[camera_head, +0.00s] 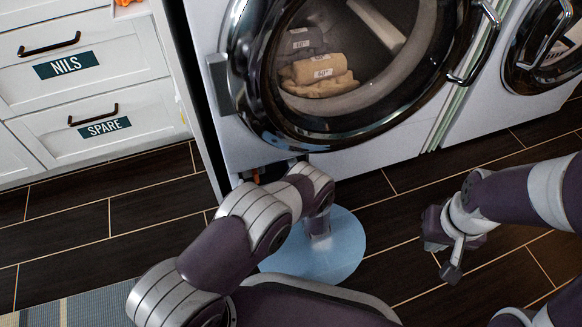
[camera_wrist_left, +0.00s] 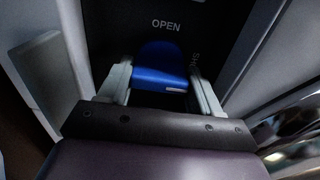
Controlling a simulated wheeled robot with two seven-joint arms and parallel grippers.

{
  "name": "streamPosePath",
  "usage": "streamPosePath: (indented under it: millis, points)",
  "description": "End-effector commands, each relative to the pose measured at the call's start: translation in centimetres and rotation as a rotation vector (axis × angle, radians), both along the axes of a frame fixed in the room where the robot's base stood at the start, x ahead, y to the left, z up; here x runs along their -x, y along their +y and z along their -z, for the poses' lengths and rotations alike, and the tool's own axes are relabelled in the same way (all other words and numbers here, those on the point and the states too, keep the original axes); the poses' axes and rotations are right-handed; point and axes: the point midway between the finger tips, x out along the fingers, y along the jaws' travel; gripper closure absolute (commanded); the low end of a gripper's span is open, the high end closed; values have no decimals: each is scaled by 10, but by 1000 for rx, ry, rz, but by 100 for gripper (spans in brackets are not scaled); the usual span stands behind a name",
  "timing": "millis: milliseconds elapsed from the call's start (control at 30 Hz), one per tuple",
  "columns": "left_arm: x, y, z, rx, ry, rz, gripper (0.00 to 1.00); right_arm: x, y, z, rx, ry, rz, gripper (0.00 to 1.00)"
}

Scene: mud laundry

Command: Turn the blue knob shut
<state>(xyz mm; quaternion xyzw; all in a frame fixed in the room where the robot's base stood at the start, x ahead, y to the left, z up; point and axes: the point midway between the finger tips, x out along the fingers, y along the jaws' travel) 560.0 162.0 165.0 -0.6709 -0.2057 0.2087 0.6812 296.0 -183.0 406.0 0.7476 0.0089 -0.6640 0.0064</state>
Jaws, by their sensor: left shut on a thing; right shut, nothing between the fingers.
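The blue knob (camera_wrist_left: 160,68) shows in the left wrist view, in a dark recess under the white word OPEN. A second word, partly hidden, stands to its right. My left gripper (camera_wrist_left: 160,88) is shut on the knob, with one pale finger on each side. In the head view, my left arm reaches the dark opening (camera_head: 264,172) low on the washer front. The knob and the left fingertips are hidden there. My right gripper (camera_head: 450,270) is shut and empty, above the floor at the right, apart from the washer.
The washer (camera_head: 378,160) has a round glass door with folded towels (camera_head: 318,74) behind it. A second machine (camera_head: 500,100) stands to its right. White drawers (camera_head: 85,130) stand left. A pale blue disc (camera_head: 340,262) is below my left arm.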

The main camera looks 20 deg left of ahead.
Motion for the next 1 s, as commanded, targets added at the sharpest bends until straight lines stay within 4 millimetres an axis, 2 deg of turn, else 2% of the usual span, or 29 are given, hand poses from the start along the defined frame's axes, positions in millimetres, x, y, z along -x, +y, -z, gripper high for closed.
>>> streamPosePath:
  millis: [167,200,233,500,633,767,1000]
  points:
    - [0,-1,1,-2,3,3,67,0,0,0,0,0,0,100]
    - [0,-1,1,-2,3,3,30,0,0,0,0,0,0,100]
    - [0,-1,1,-2,3,3,26,0,0,0,0,0,0,100]
    - [0,-1,0,0,1,2,26,0,0,0,0,0,0,100]
    - [7,-6,-2,0,2,3,26,0,0,-7,0,0,0,100]
    - [26,-20,-5,-1,2,7,26,0,0,-21,0,0,0,100]
    - [74,-52,-5,-2,3,8,26,0,0,-45,0,0,0,100]
